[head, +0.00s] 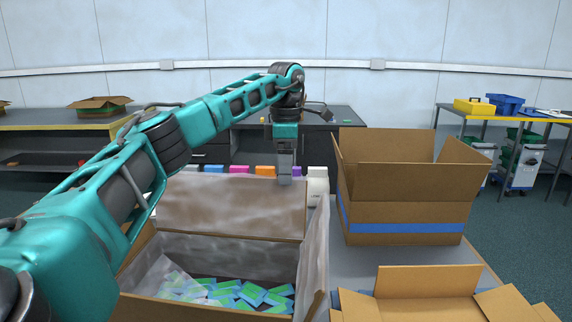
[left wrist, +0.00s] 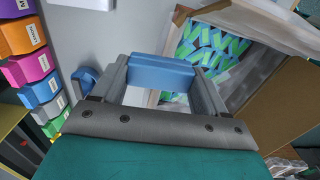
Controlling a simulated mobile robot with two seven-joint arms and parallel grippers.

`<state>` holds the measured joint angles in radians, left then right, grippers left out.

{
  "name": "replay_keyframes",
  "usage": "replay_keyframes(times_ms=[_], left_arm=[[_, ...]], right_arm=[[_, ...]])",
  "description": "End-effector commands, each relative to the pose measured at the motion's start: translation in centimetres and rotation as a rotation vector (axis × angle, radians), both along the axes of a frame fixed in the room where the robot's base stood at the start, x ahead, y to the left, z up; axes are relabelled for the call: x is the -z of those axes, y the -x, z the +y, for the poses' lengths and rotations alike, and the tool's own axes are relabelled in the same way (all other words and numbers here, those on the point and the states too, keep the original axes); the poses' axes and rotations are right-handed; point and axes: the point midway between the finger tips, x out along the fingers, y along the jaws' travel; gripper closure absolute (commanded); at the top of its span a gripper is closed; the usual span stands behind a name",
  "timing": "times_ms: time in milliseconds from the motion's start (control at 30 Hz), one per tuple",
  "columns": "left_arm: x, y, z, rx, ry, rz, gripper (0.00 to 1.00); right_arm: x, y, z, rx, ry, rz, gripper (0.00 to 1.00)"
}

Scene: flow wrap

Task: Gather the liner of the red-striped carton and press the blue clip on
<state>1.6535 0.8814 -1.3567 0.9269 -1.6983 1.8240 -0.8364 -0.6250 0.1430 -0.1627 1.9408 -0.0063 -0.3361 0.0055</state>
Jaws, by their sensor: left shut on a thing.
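My left gripper (head: 285,181) points down behind the raised back flap of an open carton (head: 232,207). In the left wrist view its fingers (left wrist: 162,77) are shut on a blue bar-shaped piece (left wrist: 162,71), which looks like the blue clip. The head view does not show the clip clearly. The carton has a translucent liner (head: 314,255) spread up over its walls, and green-and-blue packets (head: 240,292) lie inside. The liner's mouth is open. No red stripe on this carton is visible from here. The packets also show in the left wrist view (left wrist: 208,50). My right gripper is not in view.
A tall open carton with a blue stripe (head: 405,222) stands to the right. Another open carton (head: 425,291) is at the front right. A row of coloured bins (head: 240,170) and a white container (head: 318,186) stand behind. A blue looped object (left wrist: 88,78) lies near the bins.

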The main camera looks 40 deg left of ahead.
Motion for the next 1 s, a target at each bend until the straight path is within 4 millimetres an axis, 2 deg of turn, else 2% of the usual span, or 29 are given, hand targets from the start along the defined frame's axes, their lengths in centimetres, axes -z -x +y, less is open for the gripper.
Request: replay_keyframes(times_ms=[267, 700, 1000], left_arm=[[-0.5, 0.0, 0.0, 0.000, 0.000, 0.000, 0.56], [-4.9, 0.0, 0.0, 0.000, -0.001, -0.001, 0.56], [-5.0, 0.0, 0.0, 0.000, -0.001, 0.001, 0.56]], right_arm=[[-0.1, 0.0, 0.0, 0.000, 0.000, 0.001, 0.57], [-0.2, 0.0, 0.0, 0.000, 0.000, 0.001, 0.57], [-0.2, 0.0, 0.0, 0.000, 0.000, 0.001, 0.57]])
